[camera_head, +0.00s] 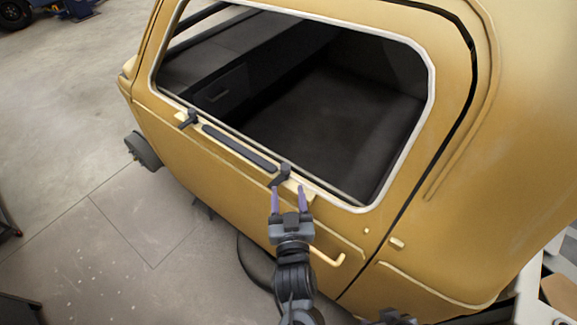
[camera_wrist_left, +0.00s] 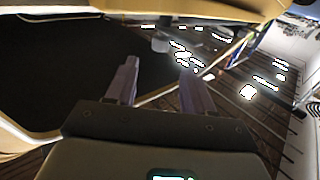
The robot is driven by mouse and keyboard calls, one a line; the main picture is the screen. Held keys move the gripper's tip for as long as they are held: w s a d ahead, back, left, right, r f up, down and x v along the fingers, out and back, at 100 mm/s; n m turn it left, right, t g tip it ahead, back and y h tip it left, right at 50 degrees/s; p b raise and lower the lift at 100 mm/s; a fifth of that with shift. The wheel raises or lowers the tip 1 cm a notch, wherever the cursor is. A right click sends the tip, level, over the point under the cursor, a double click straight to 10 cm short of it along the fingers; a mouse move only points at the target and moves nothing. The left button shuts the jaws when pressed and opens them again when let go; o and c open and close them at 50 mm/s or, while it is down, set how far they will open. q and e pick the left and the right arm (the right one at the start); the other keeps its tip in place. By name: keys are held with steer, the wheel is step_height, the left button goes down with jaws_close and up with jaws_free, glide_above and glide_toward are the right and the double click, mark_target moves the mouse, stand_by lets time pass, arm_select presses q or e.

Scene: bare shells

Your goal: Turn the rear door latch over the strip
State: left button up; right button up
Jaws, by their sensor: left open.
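The rear door (camera_head: 215,172) is part of a yellow vehicle shell. A dark strip (camera_head: 238,148) lies along the ledge under its window opening. One dark latch (camera_head: 187,119) sits at the strip's left end, and another dark latch (camera_head: 281,175) sits at its right end. My left gripper (camera_head: 289,190) is open, its two purple fingers pointing at the door just below the right-hand latch. I cannot tell whether they touch it. In the left wrist view the open fingers (camera_wrist_left: 158,75) have nothing clearly between them; I cannot make out the latch there. My right gripper's fingers do not show.
A pale-framed window opening (camera_head: 432,100) is above the ledge. A yellow handle (camera_head: 328,258) sticks out of the door right of my left arm. The concrete floor (camera_head: 75,150) is mostly clear at left. A dark part at the bottom edge may be my right arm.

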mark_target(286, 171)
arm_select(q)
steer(key=w, duration=0.3)
steer(key=w+p, duration=0.1)
steer(key=w, duration=0.5)
steer(key=shift+a+p, duration=0.25)
steer(key=shift+p, duration=0.1)
steer(key=c, duration=0.9)
